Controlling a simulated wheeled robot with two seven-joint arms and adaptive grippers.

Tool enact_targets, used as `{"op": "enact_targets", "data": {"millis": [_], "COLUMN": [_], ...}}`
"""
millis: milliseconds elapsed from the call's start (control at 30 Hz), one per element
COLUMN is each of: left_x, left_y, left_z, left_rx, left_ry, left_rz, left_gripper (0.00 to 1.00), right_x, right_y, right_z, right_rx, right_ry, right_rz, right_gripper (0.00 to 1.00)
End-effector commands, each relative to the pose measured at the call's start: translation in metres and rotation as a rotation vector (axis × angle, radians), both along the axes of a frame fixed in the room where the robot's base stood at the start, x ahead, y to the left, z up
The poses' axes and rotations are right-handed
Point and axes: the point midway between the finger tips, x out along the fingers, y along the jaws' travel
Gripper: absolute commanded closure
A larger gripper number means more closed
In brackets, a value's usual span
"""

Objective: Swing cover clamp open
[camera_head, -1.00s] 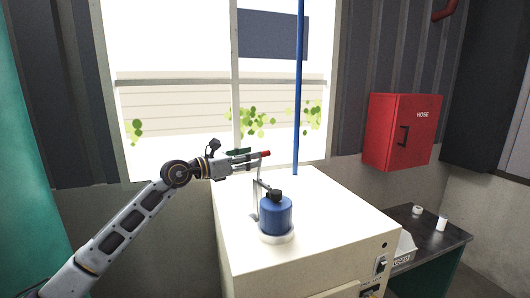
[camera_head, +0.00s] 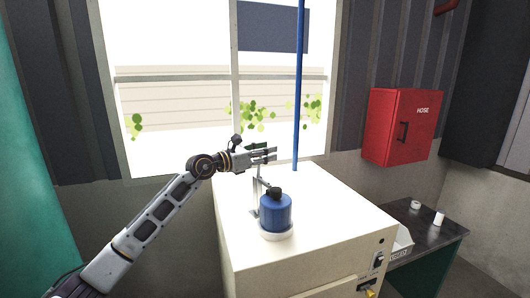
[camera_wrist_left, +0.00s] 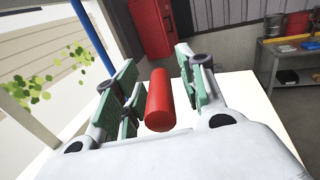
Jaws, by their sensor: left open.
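The cover clamp (camera_head: 256,187) is a thin metal upright with a short arm reaching to a black knob (camera_head: 275,191) on top of the blue cylindrical cover (camera_head: 276,214). The cover stands on a pale round base on the cream cabinet. The clamp's red handle (camera_wrist_left: 159,100) lies between the green-padded fingers in the left wrist view, with gaps visible at its sides. In the head view the handle is hidden by the fingers. My left gripper (camera_head: 275,154) is open around the handle, above and behind the cover; it also shows in the left wrist view (camera_wrist_left: 158,62). My right gripper is not in view.
The cream cabinet (camera_head: 325,200) has free space right of the cover. A blue vertical pipe (camera_head: 298,90) rises behind it. A red hose box (camera_head: 400,127) hangs on the wall. A dark bench (camera_head: 435,228) with small white items stands at the right.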

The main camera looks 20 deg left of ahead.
Motion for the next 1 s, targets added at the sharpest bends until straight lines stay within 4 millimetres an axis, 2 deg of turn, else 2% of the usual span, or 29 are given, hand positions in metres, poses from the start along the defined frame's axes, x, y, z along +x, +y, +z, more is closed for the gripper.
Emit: {"op": "enact_targets", "data": {"millis": [167, 467, 800, 1000], "left_x": [0.0, -0.0001, -0.0001, 0.0007], "left_y": [0.0, 0.0, 0.0006, 0.0075], "left_z": [-0.0004, -0.0005, -0.0008, -0.0012], "left_rx": [0.0, 0.0, -0.002, -0.014], "left_ry": [0.0, 0.0, 0.003, 0.013], "left_rz": [0.0, 0.0, 0.0, 0.001], "left_gripper": [0.61, 0.99, 1.0, 1.0], "right_x": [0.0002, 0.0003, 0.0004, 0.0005], "right_y": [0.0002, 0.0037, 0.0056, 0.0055], "right_z": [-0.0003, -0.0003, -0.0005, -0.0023], "right_rx": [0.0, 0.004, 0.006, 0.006], "right_ry": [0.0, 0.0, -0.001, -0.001], "right_rz": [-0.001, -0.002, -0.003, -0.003], "right_gripper": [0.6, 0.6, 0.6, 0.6]}}
